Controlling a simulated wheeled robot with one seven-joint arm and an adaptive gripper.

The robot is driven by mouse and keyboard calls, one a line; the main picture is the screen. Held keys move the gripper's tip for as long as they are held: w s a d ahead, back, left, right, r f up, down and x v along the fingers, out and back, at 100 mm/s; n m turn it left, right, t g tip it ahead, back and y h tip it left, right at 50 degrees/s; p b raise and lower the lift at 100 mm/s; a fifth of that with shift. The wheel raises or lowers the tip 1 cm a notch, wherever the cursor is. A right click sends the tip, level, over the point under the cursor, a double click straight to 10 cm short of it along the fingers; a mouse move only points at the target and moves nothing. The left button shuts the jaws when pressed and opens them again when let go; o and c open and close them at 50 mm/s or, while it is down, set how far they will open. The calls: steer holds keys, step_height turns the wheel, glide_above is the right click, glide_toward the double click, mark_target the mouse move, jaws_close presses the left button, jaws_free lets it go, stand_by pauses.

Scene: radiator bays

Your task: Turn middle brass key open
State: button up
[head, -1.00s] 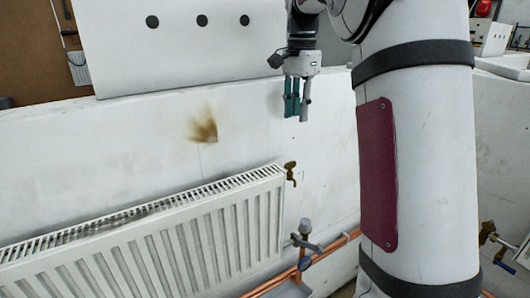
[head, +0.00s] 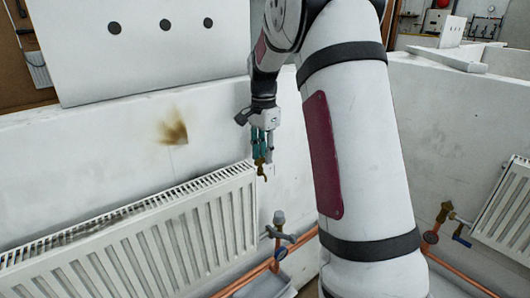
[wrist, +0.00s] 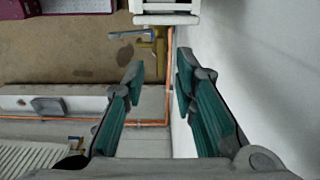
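A small brass key (head: 262,170) stands at the upper right corner of the near white radiator (head: 185,225), by the wall. My gripper (head: 261,152) points down right at the key in the head view; its teal fingers overlap the key's top there, and I cannot tell whether they touch it. In the wrist view my gripper (wrist: 160,68) has its fingers apart, with nothing clearly held between them. A brass fitting (wrist: 159,45) with a grey lever shows beyond the fingertips; I cannot tell whether it includes the key.
A lower valve (head: 279,228) with copper pipes (head: 250,279) sits below the key. A second radiator (head: 505,213) with a brass valve (head: 445,211) stands at the right. A white panel with dark holes (head: 150,55) stands behind the wall, which has a brown stain (head: 175,130).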

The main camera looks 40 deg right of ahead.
steer(key=shift+f, duration=0.2)
jaws_close()
stand_by(0.3)
steer(key=n, duration=0.8)
steer(key=w+n, duration=0.1)
steer(key=n, duration=0.2)
steer(key=shift+a+n, duration=0.35)
steer(key=shift+n, duration=0.05)
stand_by(0.4)
